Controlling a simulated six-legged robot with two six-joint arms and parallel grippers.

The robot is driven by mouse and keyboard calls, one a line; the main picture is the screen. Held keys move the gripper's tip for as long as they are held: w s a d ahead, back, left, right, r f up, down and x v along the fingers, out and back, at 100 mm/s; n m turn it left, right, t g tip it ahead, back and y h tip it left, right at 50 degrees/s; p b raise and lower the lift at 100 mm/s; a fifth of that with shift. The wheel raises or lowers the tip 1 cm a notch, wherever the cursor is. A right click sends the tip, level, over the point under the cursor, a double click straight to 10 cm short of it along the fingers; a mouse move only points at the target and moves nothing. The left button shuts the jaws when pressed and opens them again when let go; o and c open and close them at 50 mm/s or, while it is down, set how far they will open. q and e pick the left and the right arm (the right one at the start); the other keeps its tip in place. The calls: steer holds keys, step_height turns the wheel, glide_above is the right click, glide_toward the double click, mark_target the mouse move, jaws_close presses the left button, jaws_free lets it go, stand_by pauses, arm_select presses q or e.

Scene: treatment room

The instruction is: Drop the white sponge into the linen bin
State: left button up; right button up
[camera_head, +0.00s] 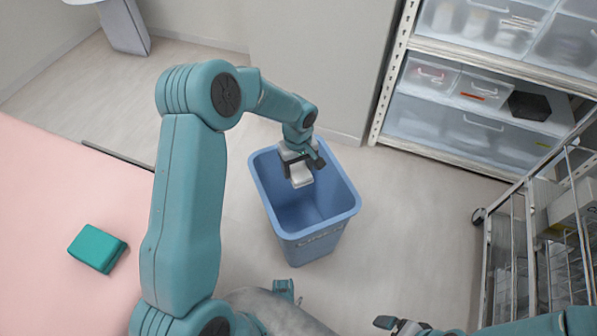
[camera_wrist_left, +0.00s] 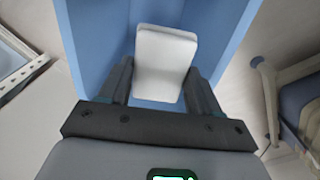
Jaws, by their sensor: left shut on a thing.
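The white sponge (camera_head: 301,175) is held between the fingers of my left gripper (camera_head: 300,163), over the opening of the linen bin. The sponge (camera_wrist_left: 165,62) also shows in the left wrist view, gripped between the two dark fingers, with the blue bin wall behind it. The linen bin (camera_head: 345,214) is a blue, open-topped bin standing on the floor. My left gripper (camera_wrist_left: 160,85) is shut on the sponge. My right gripper (camera_head: 400,326) shows only partly at the bottom edge of the head view, and its jaws are unclear.
A teal block (camera_head: 97,248) lies on the pink bed surface (camera_head: 60,180) at the left. A shelf rack with clear boxes (camera_head: 470,90) stands at the back right. A wire cart (camera_head: 530,240) is at the right. Floor around the bin is clear.

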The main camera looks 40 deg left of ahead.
arm_select(q)
steer(key=shift+f+b, duration=1.45)
steer(key=shift+f, duration=1.35)
steer(key=o, duration=1.1)
steer(key=shift+r, duration=0.1)
step_height(320, 180, up, 16)
steer(key=p, duration=0.5)
glide_above(298, 178)
steer(key=w+a, duration=0.2)
steer(key=w, duration=0.1)
steer(key=shift+s+d+r, duration=0.15)
steer(key=shift+s, duration=0.1)
